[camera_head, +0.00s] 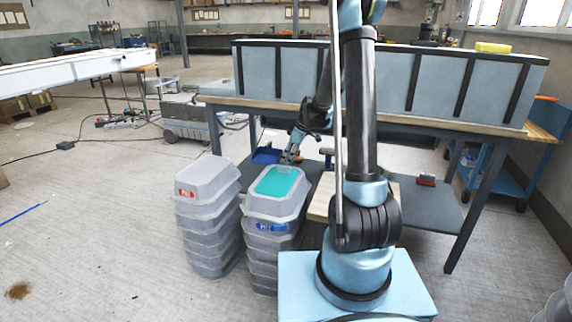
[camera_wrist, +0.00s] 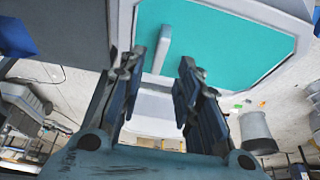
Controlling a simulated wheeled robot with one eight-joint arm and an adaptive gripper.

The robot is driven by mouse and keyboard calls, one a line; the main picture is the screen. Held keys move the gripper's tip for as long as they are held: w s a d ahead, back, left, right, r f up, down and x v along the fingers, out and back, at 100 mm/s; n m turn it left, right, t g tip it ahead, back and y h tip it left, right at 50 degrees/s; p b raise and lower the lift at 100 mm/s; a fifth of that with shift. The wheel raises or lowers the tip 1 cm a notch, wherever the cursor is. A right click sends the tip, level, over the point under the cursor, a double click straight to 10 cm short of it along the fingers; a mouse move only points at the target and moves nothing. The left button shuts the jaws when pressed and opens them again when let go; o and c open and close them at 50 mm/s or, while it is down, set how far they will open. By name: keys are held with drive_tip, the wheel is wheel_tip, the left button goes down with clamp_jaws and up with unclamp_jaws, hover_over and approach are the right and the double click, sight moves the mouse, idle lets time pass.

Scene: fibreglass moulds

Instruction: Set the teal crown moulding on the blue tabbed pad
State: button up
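A teal sheet (camera_head: 277,181) lies in the top of the right stack of grey bins; it also fills the upper part of the wrist view (camera_wrist: 225,45). A small grey-green bar (camera_wrist: 164,50) sits on that sheet near its left edge and looks like the moulding. A blue flat thing (camera_head: 264,156) lies behind the bins; whether it has tabs is too small to tell. My gripper (camera_head: 291,156) is just behind the bin's far edge. In the wrist view its two fingers (camera_wrist: 160,72) are apart with nothing gripped, pointing toward the bar.
A second stack of grey bins (camera_head: 207,181) with a red label stands to the left. A long workbench (camera_head: 410,112) with a pale blue ribbed mould (camera_head: 300,75) runs behind my arm. A grey wheeled machine (camera_head: 190,117) stands on the floor at the left.

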drive_tip(key=s+d+r+m+h, duration=0.1)
drive_tip(key=s+d+r+m, duration=0.15)
drive_tip(key=s+r, duration=0.35)
drive_tip(key=s+d+r+m, duration=0.1)
drive_tip(key=s+d+r, duration=0.3)
drive_tip(key=s+r, duration=0.15)
drive_tip(key=s+d+f+m+h, duration=0.1)
drive_tip(key=s+d+m, duration=0.2)
drive_tip(key=s, duration=0.6)
drive_tip(key=s+d+f+m+h, duration=0.1)
drive_tip(key=s+d+f+m, duration=0.1)
drive_tip(key=s, duration=0.7)
drive_tip(key=s+d+f+m+h, duration=0.1)
drive_tip(key=s+d+m, duration=0.2)
drive_tip(key=s, duration=0.6)
drive_tip(key=shift+s+d+f+m+t, duration=0.3)
drive_tip(key=shift+d+m+t, duration=0.1)
drive_tip(key=shift+m, duration=0.75)
